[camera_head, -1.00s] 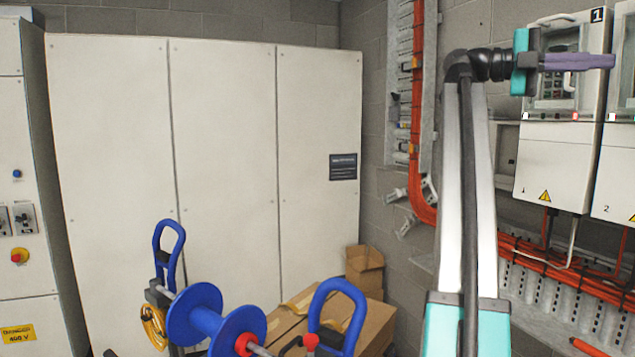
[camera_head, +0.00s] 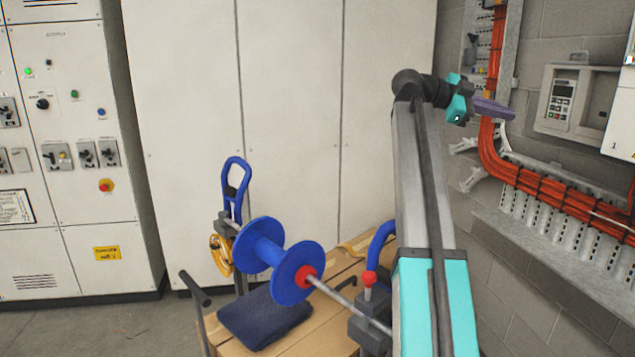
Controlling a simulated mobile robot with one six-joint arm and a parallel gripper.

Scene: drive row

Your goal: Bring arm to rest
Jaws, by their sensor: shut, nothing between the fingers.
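My gripper (camera_head: 493,108) is at the upper right, at the end of my raised arm. Its purple fingers are shut with nothing between them. It points right, in front of the orange cable run and the grey block wall. I see no contact with anything, though the depth gap to the wall is hard to judge. My arm rises from the lower right, bends at the dark elbow joint and ends in the teal wrist.
A trolley with cardboard boxes (camera_head: 340,290), a blue cable reel (camera_head: 268,245) and a dark folded cloth (camera_head: 262,315) stands low in front. Tall white cabinets (camera_head: 290,120) stand behind. A control panel (camera_head: 60,130) is left. Orange cables (camera_head: 545,188) run along the right wall.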

